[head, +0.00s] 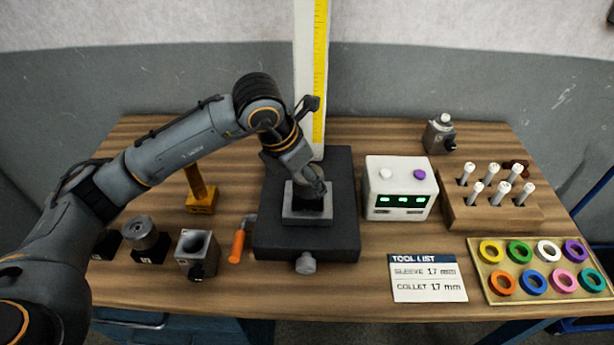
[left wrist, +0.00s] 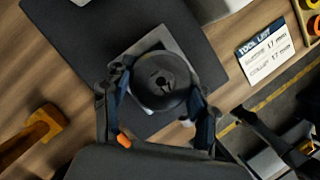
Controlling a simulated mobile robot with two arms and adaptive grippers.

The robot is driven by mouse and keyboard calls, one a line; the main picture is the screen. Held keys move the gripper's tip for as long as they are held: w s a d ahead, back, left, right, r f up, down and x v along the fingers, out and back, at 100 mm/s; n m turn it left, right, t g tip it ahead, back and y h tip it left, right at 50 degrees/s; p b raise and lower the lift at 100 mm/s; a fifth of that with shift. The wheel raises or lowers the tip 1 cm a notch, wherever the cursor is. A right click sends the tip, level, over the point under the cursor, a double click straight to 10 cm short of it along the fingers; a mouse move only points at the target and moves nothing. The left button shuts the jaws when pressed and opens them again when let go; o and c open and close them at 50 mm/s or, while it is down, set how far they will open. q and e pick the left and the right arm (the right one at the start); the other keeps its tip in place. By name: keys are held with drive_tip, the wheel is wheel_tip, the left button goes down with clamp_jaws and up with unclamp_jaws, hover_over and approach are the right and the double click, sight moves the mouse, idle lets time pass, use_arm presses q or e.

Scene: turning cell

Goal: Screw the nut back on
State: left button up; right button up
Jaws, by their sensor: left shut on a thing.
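My left gripper (head: 318,188) comes down over the dark fixture (head: 345,235) in the middle of the bench. In the left wrist view, its two fingers (left wrist: 159,88) are shut on a round dark nut (left wrist: 160,78) with a small hole at its centre. The nut is over the grey square block (head: 292,218) on the fixture. The arm and fingers partly hide the nut in the head view. I cannot tell how far the nut is on its thread.
A white box with green displays (head: 399,206) stands close right of the fixture. An orange-handled tool (head: 238,247) and a grey block (head: 196,256) lie to its left. A yellow-scaled post (head: 318,80) stands behind. A wooden rack (head: 470,215) and ring tray (head: 480,263) are at right.

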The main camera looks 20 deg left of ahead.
use_arm(q)
drive_tip(key=shift+f+m+h+b, duration=0.3)
drive_tip(key=shift+m+b, duration=0.15)
drive_tip(key=shift+m, duration=0.25)
drive_tip(key=m+g+b, duration=0.1)
drive_tip(key=m, duration=0.1)
drive_tip(key=shift+r+m+h, duration=0.1)
drive_tip(key=shift+m+h, duration=0.2)
drive_tip(key=shift+m, duration=0.1)
drive_tip(key=m+g+b, duration=0.1)
drive_tip(key=m, duration=0.1)
drive_tip(key=shift+m+h, duration=0.3)
drive_tip(key=shift+r+m+g, duration=0.15)
drive_tip(key=shift+m+g, duration=0.25)
drive_tip(key=shift+m, duration=0.4)
drive_tip(key=shift+m+b, duration=0.4)
drive_tip(key=shift+m, duration=0.1)
drive_tip(key=m+g+b, duration=0.1)
drive_tip(key=m, duration=0.2)
drive_tip(key=m+g, duration=0.1)
drive_tip(key=m, duration=0.2)
drive_tip(key=shift+g+b, duration=0.3)
drive_tip(key=shift+b, duration=0.1)
drive_tip(key=shift+m+g, duration=0.4)
drive_tip(key=shift+m, duration=0.7)
